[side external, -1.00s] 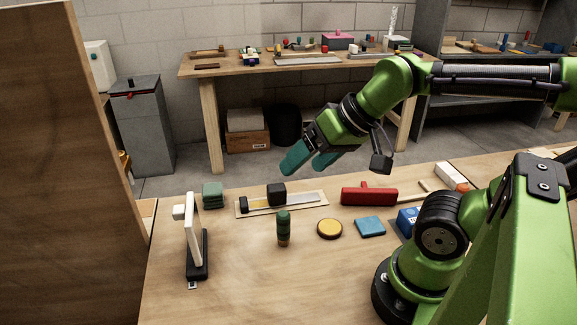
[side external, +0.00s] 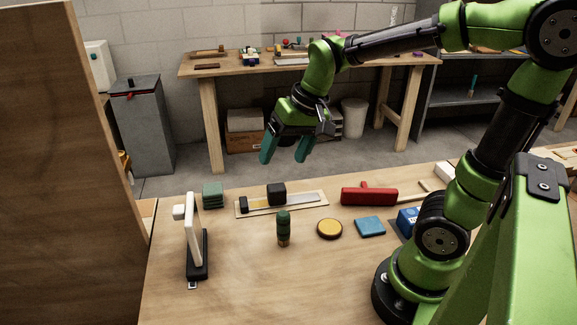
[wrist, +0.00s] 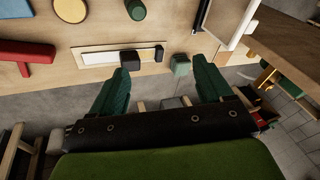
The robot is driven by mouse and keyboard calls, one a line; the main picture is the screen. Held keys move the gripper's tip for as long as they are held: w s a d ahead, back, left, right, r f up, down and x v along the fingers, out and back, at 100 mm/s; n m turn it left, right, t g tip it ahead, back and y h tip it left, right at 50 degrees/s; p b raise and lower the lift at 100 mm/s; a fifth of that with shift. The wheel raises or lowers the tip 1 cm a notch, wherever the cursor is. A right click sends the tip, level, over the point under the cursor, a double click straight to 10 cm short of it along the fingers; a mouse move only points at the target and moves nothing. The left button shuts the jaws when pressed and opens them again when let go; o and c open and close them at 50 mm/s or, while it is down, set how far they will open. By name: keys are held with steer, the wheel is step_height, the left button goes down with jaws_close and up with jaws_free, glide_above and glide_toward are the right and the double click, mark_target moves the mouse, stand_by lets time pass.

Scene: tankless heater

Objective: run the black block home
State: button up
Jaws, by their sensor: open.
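The black block (side external: 277,194) sits partway along a flat slide board (side external: 318,202) with a light strip. A smaller black stop (side external: 243,204) is at the board's left end. In the wrist view the block (wrist: 130,60) is near the left fingertip in the picture, and the stop (wrist: 159,53) is to its right. My gripper (side external: 286,160) is open and empty, with teal fingers pointing down, in the air above and behind the board. The gripper also shows in the wrist view (wrist: 160,64), fingers wide apart.
A green block (side external: 213,195) stands left of the board, and a white upright piece on a black base (side external: 197,255) is at front left. A dark green cylinder (side external: 284,228), yellow disc (side external: 329,229), blue block (side external: 370,227) and red-handled tool (side external: 369,196) lie in front and right.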

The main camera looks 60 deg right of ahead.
mark_target(276, 186)
steer(key=shift+w+d+f+m+g+h, duration=0.8)
steer(key=shift+w+d+f+m+g, duration=1)
steer(key=shift+w+d, duration=2.6)
step_height(276, 186, down, 16)
steer(key=shift+r, duration=0.15)
steer(key=shift+c, duration=0.3)
steer(key=c, duration=1.4)
steer(key=shift+o, duration=0.2)
steer(key=s+d, duration=0.6)
steer(key=d, duration=0.1)
steer(key=shift+s+r, duration=0.1)
steer(key=shift+s, duration=0.3)
steer(key=o, duration=1.3)
steer(key=shift+o, duration=0.6)
steer(key=shift+a, duration=0.1)
